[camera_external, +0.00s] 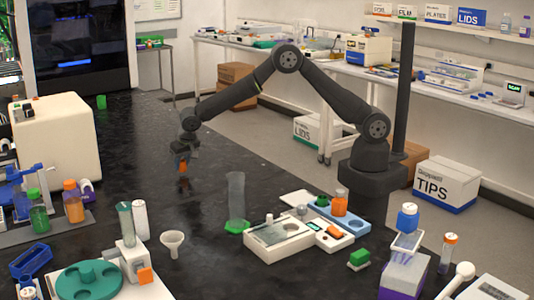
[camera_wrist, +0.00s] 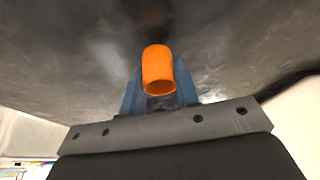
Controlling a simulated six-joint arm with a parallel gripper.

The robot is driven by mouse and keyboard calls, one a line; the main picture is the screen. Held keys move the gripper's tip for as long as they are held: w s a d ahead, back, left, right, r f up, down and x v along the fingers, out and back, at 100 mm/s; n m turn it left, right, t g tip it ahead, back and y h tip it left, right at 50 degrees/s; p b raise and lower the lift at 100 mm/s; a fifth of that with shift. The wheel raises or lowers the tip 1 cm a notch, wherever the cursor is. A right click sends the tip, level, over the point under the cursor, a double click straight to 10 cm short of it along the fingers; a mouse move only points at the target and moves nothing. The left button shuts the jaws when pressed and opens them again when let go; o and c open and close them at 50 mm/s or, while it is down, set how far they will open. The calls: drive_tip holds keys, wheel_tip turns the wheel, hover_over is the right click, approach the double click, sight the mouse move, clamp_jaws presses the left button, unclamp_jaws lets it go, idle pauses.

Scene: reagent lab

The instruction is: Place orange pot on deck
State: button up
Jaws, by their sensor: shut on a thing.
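The orange pot (camera_wrist: 157,68) is a small open-topped cylinder between the blue fingers of my gripper (camera_wrist: 160,98) in the wrist view. In the external view my gripper (camera_external: 183,171) points down over the black bench, shut on the orange pot (camera_external: 182,166). I cannot tell whether the pot's bottom touches the bench or hangs just above it. The deck is the dark bench top (camera_external: 140,140); bare dark surface lies around the pot.
A cream box (camera_external: 57,150) stands to the left. A clear cylinder on a green base (camera_external: 236,200), a white funnel (camera_external: 172,242) and a white balance (camera_external: 280,240) stand nearer the camera. An orange-filled bottle (camera_external: 340,203) stands on a blue rack. The bench around my gripper is clear.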

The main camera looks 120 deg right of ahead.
drive_tip(key=r, duration=0.3)
drive_tip(key=shift+s+d, duration=0.2)
drive_tip(key=shift+s, duration=0.1)
drive_tip(key=s+d+r, duration=0.5)
drive_tip(key=s+r, duration=0.1)
drive_tip(key=s, duration=0.4)
drive_tip(key=w+a+n+t+y, duration=0.1)
drive_tip(key=w+a+n, duration=0.25)
drive_tip(key=a, duration=0.75)
drive_tip(key=w+a+n+t, duration=0.1)
drive_tip(key=w+a+n, duration=0.3)
drive_tip(key=a, duration=0.8)
drive_tip(key=a+n+t+y, duration=0.15)
drive_tip(key=a+n, duration=0.35)
drive_tip(key=a, duration=1.7)
drive_tip(key=n+g+y, duration=0.1)
drive_tip(key=n+y, duration=0.4)
drive_tip(key=n, duration=0.8)
hover_over(370, 242)
drive_tip(key=d, duration=0.1)
drive_tip(key=shift+m, duration=0.25)
drive_tip(key=f, duration=0.7)
drive_tip(key=s+f, duration=0.1)
drive_tip(key=f, duration=0.2)
drive_tip(key=shift+f, duration=0.2)
drive_tip(key=shift+f, duration=0.1)
